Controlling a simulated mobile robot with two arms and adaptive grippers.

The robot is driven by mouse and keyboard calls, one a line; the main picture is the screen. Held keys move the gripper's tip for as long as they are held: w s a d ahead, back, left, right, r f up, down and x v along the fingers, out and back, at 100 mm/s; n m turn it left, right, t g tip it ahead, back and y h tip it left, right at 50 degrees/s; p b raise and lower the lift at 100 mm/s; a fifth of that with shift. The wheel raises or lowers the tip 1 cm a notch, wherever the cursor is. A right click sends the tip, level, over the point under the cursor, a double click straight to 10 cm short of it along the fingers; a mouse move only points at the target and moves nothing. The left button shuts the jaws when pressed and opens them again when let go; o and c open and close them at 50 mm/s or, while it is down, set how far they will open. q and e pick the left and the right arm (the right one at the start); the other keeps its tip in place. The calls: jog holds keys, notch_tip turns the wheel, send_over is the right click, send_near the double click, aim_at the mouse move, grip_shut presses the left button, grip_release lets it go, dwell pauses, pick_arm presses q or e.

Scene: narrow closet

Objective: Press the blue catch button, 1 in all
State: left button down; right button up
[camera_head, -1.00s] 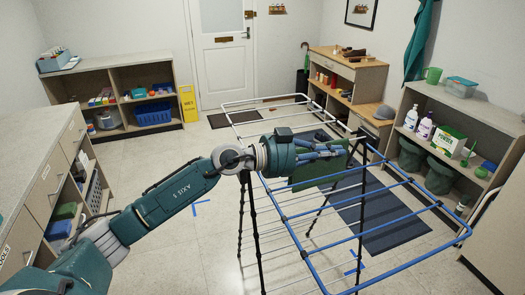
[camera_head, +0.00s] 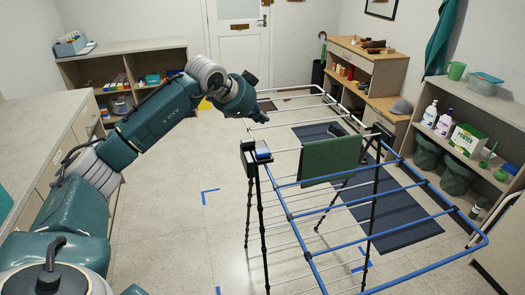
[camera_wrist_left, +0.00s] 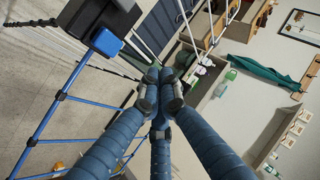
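My left gripper (camera_head: 262,118) is above and beyond the catch, touching nothing. In the left wrist view its blue fingers (camera_wrist_left: 158,84) meet at the tips with nothing between them. My right gripper is out of view.
A green cloth (camera_head: 331,160) hangs on the rack. A dark mat (camera_head: 405,235) lies under it. A counter (camera_head: 40,140) stands at the left, shelves with bottles (camera_head: 443,122) at the right. The floor left of the rack is clear.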

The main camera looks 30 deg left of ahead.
aim_at(262, 152)
pick_arm(q)
notch_tip(262, 152, down, 9)
jog(key=b, duration=0.5)
jog(key=shift+r, duration=0.2)
jog(key=shift+w+f+b, duration=0.1)
jog(key=shift+f+b, duration=0.1)
jog(key=shift+b, duration=0.15)
dwell(0.6)
jog(key=shift+f+b, duration=0.4)
jog(key=shift+b, duration=0.15)
